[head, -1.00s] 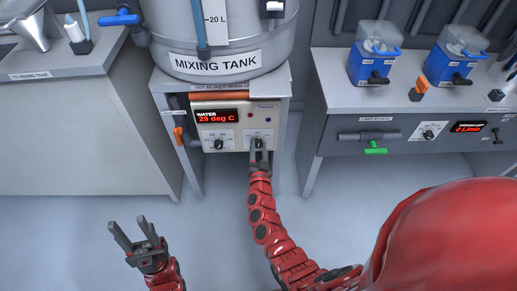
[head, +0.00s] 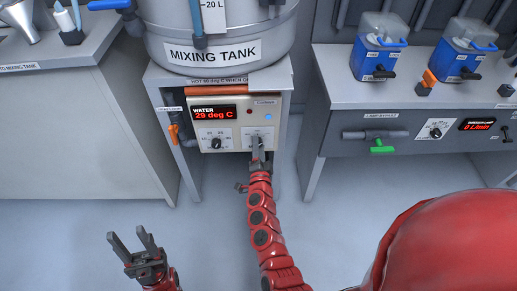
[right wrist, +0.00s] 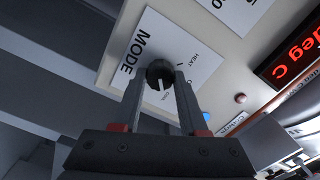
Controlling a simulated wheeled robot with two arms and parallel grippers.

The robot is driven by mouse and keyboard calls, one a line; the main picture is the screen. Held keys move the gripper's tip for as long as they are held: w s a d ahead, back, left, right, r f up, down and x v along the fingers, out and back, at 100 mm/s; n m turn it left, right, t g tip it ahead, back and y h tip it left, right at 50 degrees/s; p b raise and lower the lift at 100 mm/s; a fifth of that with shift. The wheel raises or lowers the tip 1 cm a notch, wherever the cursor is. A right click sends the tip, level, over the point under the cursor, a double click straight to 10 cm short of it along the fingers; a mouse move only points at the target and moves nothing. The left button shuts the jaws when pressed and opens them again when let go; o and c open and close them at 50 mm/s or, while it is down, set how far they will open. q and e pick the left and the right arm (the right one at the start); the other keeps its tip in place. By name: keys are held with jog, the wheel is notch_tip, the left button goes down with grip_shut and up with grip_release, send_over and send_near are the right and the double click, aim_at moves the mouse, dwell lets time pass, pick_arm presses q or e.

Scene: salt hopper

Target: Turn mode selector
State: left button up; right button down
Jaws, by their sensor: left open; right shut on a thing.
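The mode selector is a small dark round knob (right wrist: 160,72) on a white plate marked MODE (right wrist: 178,45) in the right wrist view. Its white pointer line points down in that view, away from the HEAT mark, at a small label I cannot read surely. My right gripper (right wrist: 161,80) is shut on the knob, one finger on each side. My left gripper (head: 134,246) is open and empty, low at the left, over the floor.
The mixing tank (head: 222,22) stands above the panel. The display (head: 213,113) reads WATER 29 deg C. A second knob (head: 216,143) sits left of my right gripper. An orange-handled valve (head: 174,133) is at the left.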

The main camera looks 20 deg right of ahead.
jog(key=shift+f, duration=0.1)
dwell(0.4)
jog(key=shift+c, duration=2.2)
grip_release()
jog(key=p+v, duration=0.1)
jog(key=v, duration=1.6)
jog(key=shift+s+p, duration=0.25)
jog(key=shift+p, duration=0.05)
